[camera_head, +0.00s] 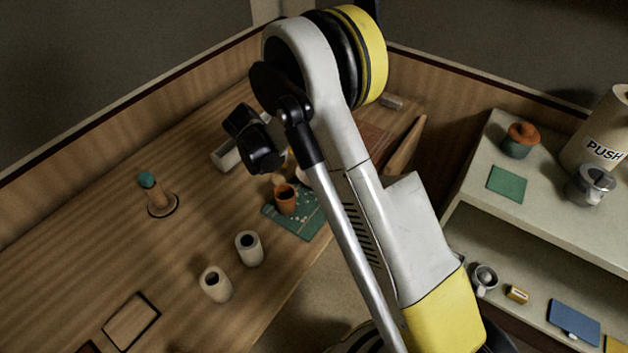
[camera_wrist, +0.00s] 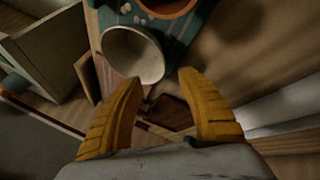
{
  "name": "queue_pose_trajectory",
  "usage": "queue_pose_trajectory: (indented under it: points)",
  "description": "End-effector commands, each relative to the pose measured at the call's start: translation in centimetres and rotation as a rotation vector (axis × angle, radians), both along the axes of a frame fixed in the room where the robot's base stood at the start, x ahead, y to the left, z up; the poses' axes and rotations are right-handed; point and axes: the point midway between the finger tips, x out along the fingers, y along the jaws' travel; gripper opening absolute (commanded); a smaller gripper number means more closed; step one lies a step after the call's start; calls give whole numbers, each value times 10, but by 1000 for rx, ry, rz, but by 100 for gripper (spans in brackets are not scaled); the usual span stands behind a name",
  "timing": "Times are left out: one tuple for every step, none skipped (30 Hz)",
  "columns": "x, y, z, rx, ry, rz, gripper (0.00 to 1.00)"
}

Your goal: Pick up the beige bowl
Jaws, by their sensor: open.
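The beige bowl (camera_wrist: 133,55) shows in the wrist view, with its round opening facing the camera, at the edge of a teal patterned mat (camera_wrist: 187,30). My gripper (camera_wrist: 161,78) is open, its two yellow fingers spread and empty. The fingertips are just below the bowl's rim in that picture; I cannot tell whether they touch it. In the head view my arm covers the bowl's area and the fingers cannot be made out. The mat also shows there (camera_head: 314,228).
An orange-brown cup (camera_head: 285,200) stands on the mat, close to the bowl in the wrist view (camera_wrist: 168,8). Two pale cylinders (camera_head: 215,284) (camera_head: 248,248) and a teal-topped wooden piece (camera_head: 152,190) stand on the wooden counter. A shelf unit (camera_head: 470,190) is on the right.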

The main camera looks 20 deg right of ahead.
Motion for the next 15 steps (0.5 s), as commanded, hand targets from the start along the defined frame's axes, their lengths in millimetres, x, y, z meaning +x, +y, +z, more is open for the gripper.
queue_pose_trajectory:
  points:
    - [2, -3, -8, 1, 0, -1, 45]
    - [3, -6, -12, 1, 0, -1, 45]
    - [4, -9, -18, 0, 1, 0, 45]
    - [6, -12, -22, 1, 0, -1, 45]
    - [7, -15, -26, 1, 0, -1, 45]
    - [9, -18, -32, 0, 0, -1, 45]
    - [9, -20, -35, 0, 0, -1, 45]
    - [10, -21, -37, 0, 0, -1, 45]
    - [10, -22, -38, 1, 0, 0, 45]
    - [11, -23, -39, 1, -1, 1, 45]
    - [11, -23, -38, 0, -1, 2, 45]
    - [11, -23, -38, 0, -1, 2, 45]
    - [11, -23, -37, 0, -1, 2, 45]
    - [11, -23, -37, 0, -1, 2, 45]
    - [11, -23, -37, 0, -1, 2, 45]
